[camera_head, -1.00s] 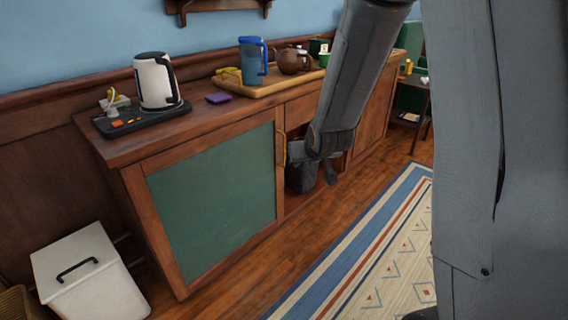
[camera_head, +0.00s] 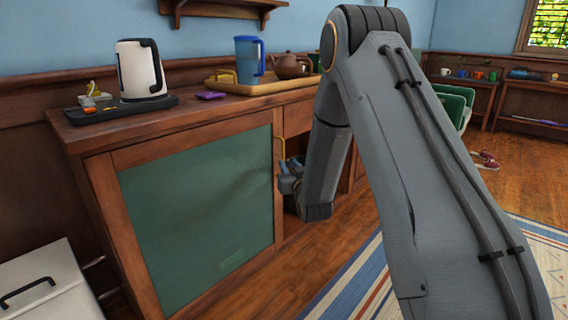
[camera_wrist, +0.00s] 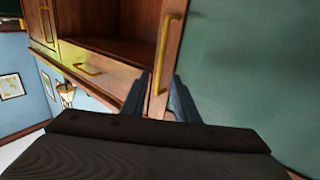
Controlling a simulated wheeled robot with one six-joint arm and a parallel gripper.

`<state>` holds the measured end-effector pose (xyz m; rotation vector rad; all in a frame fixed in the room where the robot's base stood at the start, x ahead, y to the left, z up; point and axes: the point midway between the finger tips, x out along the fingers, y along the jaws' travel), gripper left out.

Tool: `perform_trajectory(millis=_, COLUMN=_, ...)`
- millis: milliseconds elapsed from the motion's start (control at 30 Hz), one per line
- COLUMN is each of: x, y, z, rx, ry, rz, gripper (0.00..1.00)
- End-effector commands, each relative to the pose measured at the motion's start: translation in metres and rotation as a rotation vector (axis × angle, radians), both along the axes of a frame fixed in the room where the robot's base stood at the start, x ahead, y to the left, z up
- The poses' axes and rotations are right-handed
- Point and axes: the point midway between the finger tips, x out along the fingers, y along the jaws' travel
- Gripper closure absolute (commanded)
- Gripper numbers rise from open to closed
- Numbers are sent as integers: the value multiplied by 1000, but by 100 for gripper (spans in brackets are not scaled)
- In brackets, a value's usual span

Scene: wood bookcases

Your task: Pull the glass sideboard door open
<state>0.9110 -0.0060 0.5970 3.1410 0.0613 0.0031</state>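The sideboard door (camera_head: 195,215) has a dark green glass panel in a wooden frame and looks shut. Its upright brass handle (camera_head: 281,150) is on the frame's right side. My gripper (camera_head: 287,180) is by the lower part of this handle in the head view. In the wrist view the door's glass (camera_wrist: 245,70) fills the right side. The handle (camera_wrist: 166,50) runs down toward the space between the two fingers of my gripper (camera_wrist: 160,95). The fingers are apart, one on each side of the handle's near end. Whether they touch it I cannot tell.
An open compartment (camera_wrist: 110,48) and a drawer with a brass handle (camera_wrist: 87,68) adjoin the door. A kettle (camera_head: 141,70), a blue pitcher (camera_head: 248,60) and a tray (camera_head: 262,87) stand on top. A white bin (camera_head: 45,285) is at the lower left. The rug (camera_head: 350,290) lies in front.

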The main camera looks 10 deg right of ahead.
Motion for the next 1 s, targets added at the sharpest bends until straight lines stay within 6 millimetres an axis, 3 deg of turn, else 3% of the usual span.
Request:
perform_trajectory(millis=400, x=59, y=3, z=0, rx=0, ry=0, rz=1, gripper=73)
perform_trajectory(millis=800, x=67, y=3, z=1, rx=0, ry=2, rz=0, gripper=73)
perform_trajectory(millis=1000, x=67, y=3, z=1, rx=0, ry=2, rz=0, gripper=100)
